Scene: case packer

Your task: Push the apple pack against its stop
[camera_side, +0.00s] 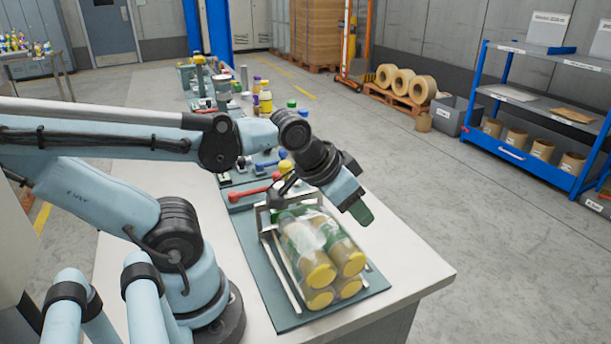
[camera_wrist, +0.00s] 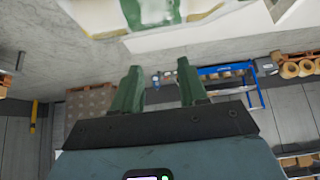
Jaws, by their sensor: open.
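The apple pack (camera_side: 322,250) is a clear-wrapped bundle of containers with yellow lids and green markings. It lies on a grey-green plate (camera_side: 288,312) at the table's front, lids facing the near side. A metal frame (camera_side: 264,222) stands at the pack's far end and looks like the stop; my view of any gap between them is unclear. My gripper (camera_side: 361,213) hangs above the pack's right side, its green fingers apart from it. In the wrist view the fingers (camera_wrist: 158,66) are spread with nothing between them. A pale and green wrapped surface, probably the pack, fills that view's top edge.
A metal rail (camera_side: 284,268) runs along the pack's left side. A red-handled clamp (camera_side: 252,192) and several bottles and tools stand farther back on the white table (camera_side: 412,262). The tabletop right of the plate is clear. A blue shelf (camera_side: 545,115) stands well away.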

